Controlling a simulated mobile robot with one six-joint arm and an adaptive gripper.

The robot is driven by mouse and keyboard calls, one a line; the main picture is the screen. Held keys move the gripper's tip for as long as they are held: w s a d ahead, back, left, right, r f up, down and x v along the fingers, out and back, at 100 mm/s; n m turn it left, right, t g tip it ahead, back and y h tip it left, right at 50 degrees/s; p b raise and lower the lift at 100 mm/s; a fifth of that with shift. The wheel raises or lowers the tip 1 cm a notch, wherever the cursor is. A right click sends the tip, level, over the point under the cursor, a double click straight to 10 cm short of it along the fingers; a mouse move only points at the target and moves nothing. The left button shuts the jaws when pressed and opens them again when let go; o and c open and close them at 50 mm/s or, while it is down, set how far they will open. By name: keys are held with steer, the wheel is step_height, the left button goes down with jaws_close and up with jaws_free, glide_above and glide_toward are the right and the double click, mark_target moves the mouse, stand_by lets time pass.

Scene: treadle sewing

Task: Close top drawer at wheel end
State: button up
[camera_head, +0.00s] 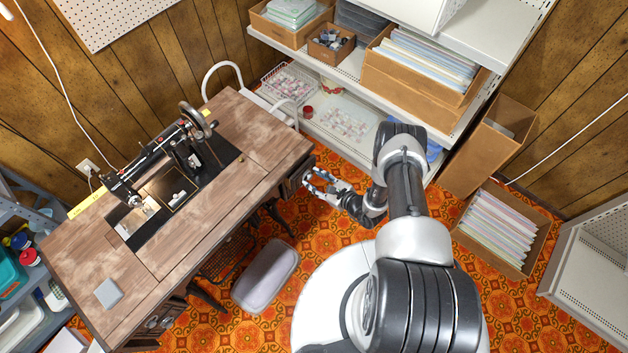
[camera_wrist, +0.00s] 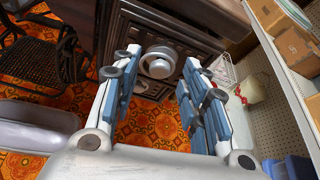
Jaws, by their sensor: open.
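The treadle sewing table (camera_head: 215,185) carries a black sewing machine (camera_head: 160,170) with its handwheel (camera_head: 198,122) toward the far right end. Below the tabletop at that end, a dark carved drawer front (camera_head: 293,183) shows at the front edge and seems to stick out a little. In the wrist view, a round pale knob (camera_wrist: 158,62) sits on the dark carved drawer front (camera_wrist: 128,32). My gripper (camera_head: 310,181) is open and faces the drawer front. In the wrist view, my gripper's fingers (camera_wrist: 160,68) stand on either side of the knob; whether they touch it cannot be told.
Shelves with boxes (camera_head: 420,90) stand at the back. A box of files (camera_head: 500,228) is on the floor at right. Patterned floor (camera_head: 335,228) lies clear beside my gripper.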

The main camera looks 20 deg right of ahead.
steer(key=shift+w+a+f, duration=0.2)
steer(key=shift+w+a, duration=0.1)
steer(key=shift+w, duration=0.2)
steer(key=shift+c, duration=0.5)
jaws_close()
